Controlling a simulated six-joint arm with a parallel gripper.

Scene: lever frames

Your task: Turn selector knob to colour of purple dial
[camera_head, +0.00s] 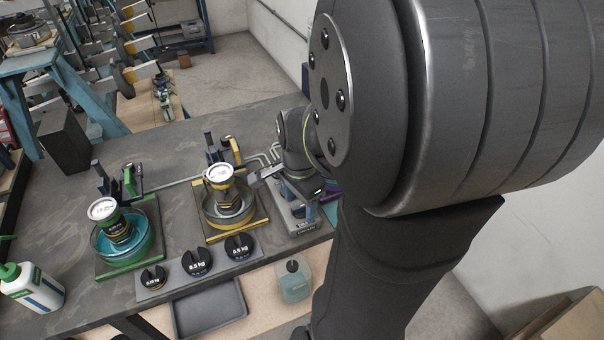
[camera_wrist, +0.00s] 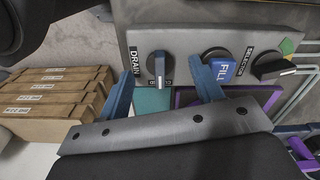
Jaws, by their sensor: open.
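The selector knob (camera_wrist: 272,66) is black with a pale pointer line and sits on the grey control panel (camera_wrist: 188,34) at the right of the wrist view. Its pointer aims right. A green patch (camera_wrist: 287,46) lies just above it; other colour marks are not clear. My gripper (camera_wrist: 160,72) is open, its blue fingers either side of the drain knob (camera_wrist: 158,66), left of the selector knob. In the head view my gripper (camera_head: 312,190) is over the panel (camera_head: 297,217), partly hidden by my arm.
A blue fill control (camera_wrist: 222,68) stands between the drain and selector knobs, close to my right finger. A yellow dial (camera_head: 219,175) and a green dial (camera_head: 102,209) stand left on the bench. Several weights (camera_head: 197,262) and a clear bottle (camera_head: 294,284) sit in front.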

